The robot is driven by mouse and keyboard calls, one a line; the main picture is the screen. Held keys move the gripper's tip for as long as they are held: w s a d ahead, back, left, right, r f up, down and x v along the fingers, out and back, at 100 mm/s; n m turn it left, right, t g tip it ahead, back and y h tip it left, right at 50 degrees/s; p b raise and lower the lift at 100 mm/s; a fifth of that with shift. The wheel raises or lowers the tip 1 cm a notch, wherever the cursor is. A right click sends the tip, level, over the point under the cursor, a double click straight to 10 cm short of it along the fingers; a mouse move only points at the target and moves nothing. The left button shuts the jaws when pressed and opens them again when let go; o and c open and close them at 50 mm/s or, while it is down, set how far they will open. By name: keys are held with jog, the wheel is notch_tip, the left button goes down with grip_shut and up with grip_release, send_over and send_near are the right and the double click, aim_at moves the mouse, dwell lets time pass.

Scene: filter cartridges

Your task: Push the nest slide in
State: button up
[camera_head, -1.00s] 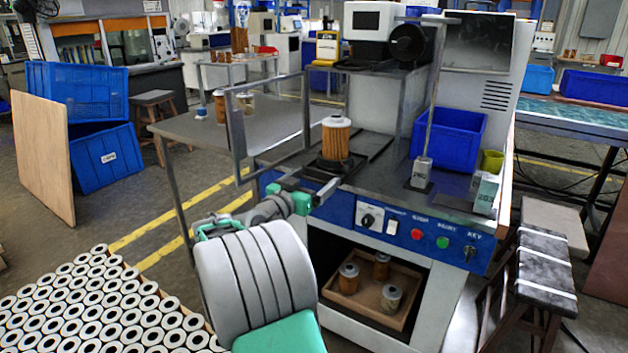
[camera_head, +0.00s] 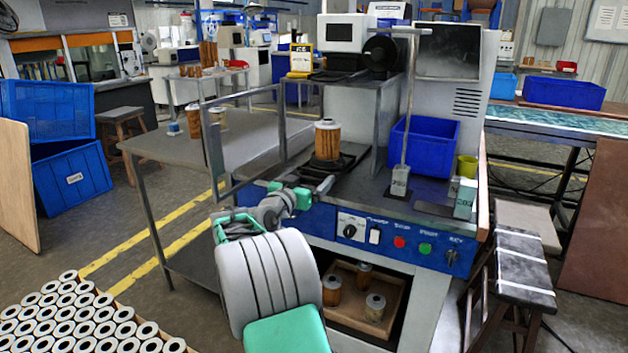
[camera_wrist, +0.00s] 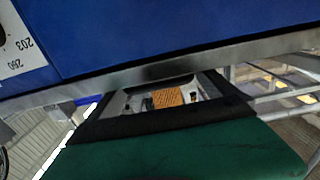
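The nest slide (camera_head: 318,172) is a dark plate on rails on the machine top. A tan pleated filter cartridge (camera_head: 327,141) with a white cap stands upright on it. My gripper (camera_head: 328,184) is at the front end of the slide, by the machine's front edge. It looks very close to the slide, but contact is not clear. Its finger gap is too small to judge. In the wrist view, the cartridge's orange pleats (camera_wrist: 168,98) show through a dark-edged opening.
A metal frame (camera_head: 212,150) stands left of the slide. A post with a grey base (camera_head: 399,182) and a blue bin (camera_head: 424,146) stand to the right. The blue control panel (camera_head: 376,236) lies below. A wooden tray (camera_head: 345,317) with cartridges sits in the lower opening.

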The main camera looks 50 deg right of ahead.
jog(key=shift+o, duration=0.6)
jog(key=shift+w+a, duration=0.1)
jog(key=shift+w, duration=0.05)
jog(key=v, duration=0.7)
jog(key=shift+s+a+p, duration=0.2)
jog(key=shift+a+p, duration=0.15)
